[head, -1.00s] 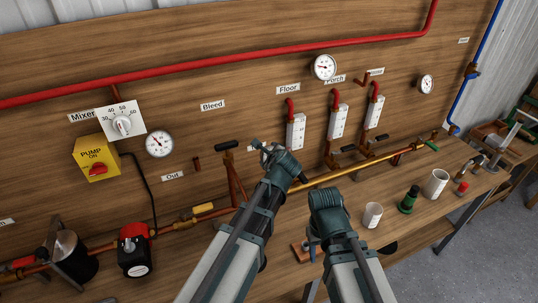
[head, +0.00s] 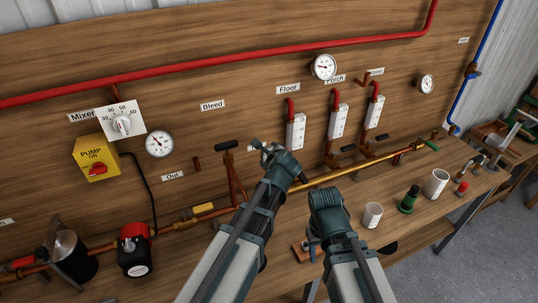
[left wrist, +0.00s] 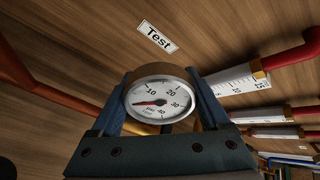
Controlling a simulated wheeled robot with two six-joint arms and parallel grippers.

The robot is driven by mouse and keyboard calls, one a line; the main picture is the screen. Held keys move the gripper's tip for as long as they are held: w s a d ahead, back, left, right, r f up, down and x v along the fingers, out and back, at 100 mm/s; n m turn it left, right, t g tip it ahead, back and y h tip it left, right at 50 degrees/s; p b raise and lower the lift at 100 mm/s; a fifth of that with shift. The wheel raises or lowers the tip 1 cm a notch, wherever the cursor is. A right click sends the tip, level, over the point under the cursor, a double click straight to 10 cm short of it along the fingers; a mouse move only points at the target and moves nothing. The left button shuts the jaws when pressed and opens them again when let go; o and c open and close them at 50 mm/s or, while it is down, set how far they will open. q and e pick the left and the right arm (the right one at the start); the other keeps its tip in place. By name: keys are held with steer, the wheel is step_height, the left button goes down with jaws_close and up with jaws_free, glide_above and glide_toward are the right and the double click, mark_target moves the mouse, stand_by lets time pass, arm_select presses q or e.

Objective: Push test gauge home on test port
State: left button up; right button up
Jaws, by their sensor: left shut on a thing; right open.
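The test port is hidden behind the gauge, so I cannot tell how the two meet. In the head view my left gripper (head: 262,150) is at the board, below the Floor label. My right gripper (head: 314,246) is open, low over the bench's front.
Flow meters (head: 296,131) with red pipes stand right of my left gripper. A copper pipe (head: 345,173) runs along the board.

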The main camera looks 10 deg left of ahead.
arm_select(q)
steer(key=shift+f+b, duration=1.4)
stand_by(0.4)
steer(key=o, duration=1.4)
steer(key=p+v, duration=0.3)
steer(key=v, duration=0.3)
